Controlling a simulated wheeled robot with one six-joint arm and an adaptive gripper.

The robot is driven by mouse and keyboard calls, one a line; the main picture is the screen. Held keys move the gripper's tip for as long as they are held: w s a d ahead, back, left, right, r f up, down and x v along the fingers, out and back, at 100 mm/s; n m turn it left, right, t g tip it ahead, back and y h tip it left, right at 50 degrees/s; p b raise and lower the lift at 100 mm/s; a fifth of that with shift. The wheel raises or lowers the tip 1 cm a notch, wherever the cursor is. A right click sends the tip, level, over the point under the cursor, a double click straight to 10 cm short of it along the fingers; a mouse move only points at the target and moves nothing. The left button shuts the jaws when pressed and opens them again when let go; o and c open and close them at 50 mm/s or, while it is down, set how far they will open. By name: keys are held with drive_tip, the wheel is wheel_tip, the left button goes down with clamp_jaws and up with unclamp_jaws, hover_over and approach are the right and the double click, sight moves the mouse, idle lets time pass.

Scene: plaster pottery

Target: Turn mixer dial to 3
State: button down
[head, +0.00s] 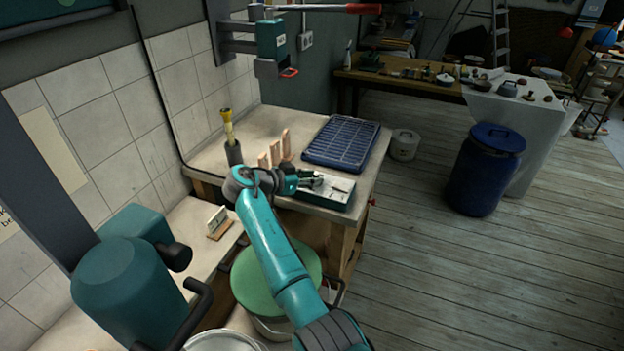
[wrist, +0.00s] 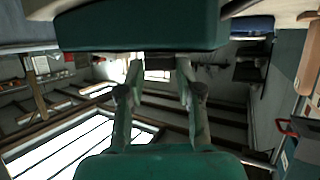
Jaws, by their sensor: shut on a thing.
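The low control box (head: 327,192), green-sided with a pale top, stands at the front edge of the bench. My gripper (head: 312,182) reaches it from the left, with its fingers at the box's top. In the wrist view the green box side (wrist: 140,28) fills the top, and my gripper (wrist: 159,68) has both fingertips against it, shut on a small part that is mostly hidden, apparently the mixer dial. The dial's numbers and pointer are too small to read. The teal mixer (head: 125,285) stands large at the left front.
A dark blue slatted tray (head: 342,143) lies just behind the box. Upright wooden pieces (head: 275,150) and a dark holder with a brush (head: 232,150) stand left of it. A green-lidded bucket (head: 270,278) is below my arm. Open floor lies to the right.

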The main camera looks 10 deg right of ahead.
drive_tip(key=shift+w+a+m+g+h, duration=0.1)
drive_tip(key=shift+w+m+g+h, duration=0.05)
drive_tip(key=shift+m+g, duration=0.4)
drive_tip(key=shift+w+m+g+h, duration=0.1)
drive_tip(key=shift+m+g+h, duration=0.05)
drive_tip(key=shift+m+g, duration=0.4)
drive_tip(key=shift+f+m+g, duration=0.15)
drive_tip(key=shift+m+g, duration=0.15)
drive_tip(key=shift+g, duration=0.2)
drive_tip(key=c, duration=0.8)
unclamp_jaws()
drive_tip(key=shift+o, duration=0.2)
drive_tip(key=shift+a+r, duration=0.3)
drive_tip(key=shift+a, duration=0.15)
drive_tip(key=v, duration=1.1)
drive_tip(key=shift+f, duration=0.2)
